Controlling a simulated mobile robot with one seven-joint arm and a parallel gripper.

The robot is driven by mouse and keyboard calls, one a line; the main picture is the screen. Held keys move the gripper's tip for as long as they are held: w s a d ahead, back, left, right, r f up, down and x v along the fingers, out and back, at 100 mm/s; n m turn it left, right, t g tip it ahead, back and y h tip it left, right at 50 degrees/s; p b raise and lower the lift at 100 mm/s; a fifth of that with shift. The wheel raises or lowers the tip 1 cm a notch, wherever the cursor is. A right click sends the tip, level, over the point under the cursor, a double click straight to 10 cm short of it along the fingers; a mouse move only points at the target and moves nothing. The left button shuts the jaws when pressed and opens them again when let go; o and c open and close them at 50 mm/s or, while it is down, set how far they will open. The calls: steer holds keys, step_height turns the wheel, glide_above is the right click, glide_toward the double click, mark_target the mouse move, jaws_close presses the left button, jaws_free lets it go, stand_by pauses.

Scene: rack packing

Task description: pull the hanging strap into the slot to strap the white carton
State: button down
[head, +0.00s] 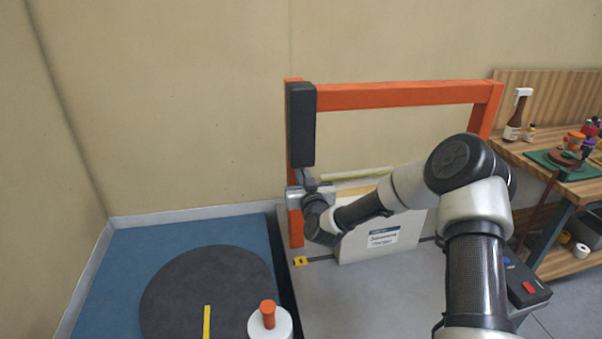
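The white carton (360,243) with a printed label stands on the grey bed inside an orange frame (400,95). My forearm and wrist cross in front of its upper part. My gripper (310,184) is at the carton's upper left, beside the left orange post and below a dark grey housing (301,125). Its fingers are small and partly hidden by my wrist, so I cannot tell whether they hold anything. A silvery block (295,200) is on the post beside it; no slot is clear. A yellow-green strip (370,172) runs just above the carton; I cannot tell whether it is the strap.
A dark round turntable (205,295) on a blue floor area (130,240) is at left. A white cylinder with an orange knob (268,314) stands in front. A wooden bench (570,180) with bottles is at right. A small yellow tag (300,261) lies near the post's foot.

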steer(key=shift+f, duration=0.1)
step_height(320, 180, down, 28)
steer(key=b, duration=1.7)
steer(key=c, duration=2)
jaws_free()
steer(key=s+d+p, duration=0.1)
steer(key=s, duration=0.4)
steer(key=s+d, duration=0.1)
steer(key=s, duration=0.5)
steer(key=s+d+p, duration=0.1)
steer(key=s, duration=0.5)
steer(key=shift+d+p, duration=0.25)
steer(key=shift+p, duration=0.1)
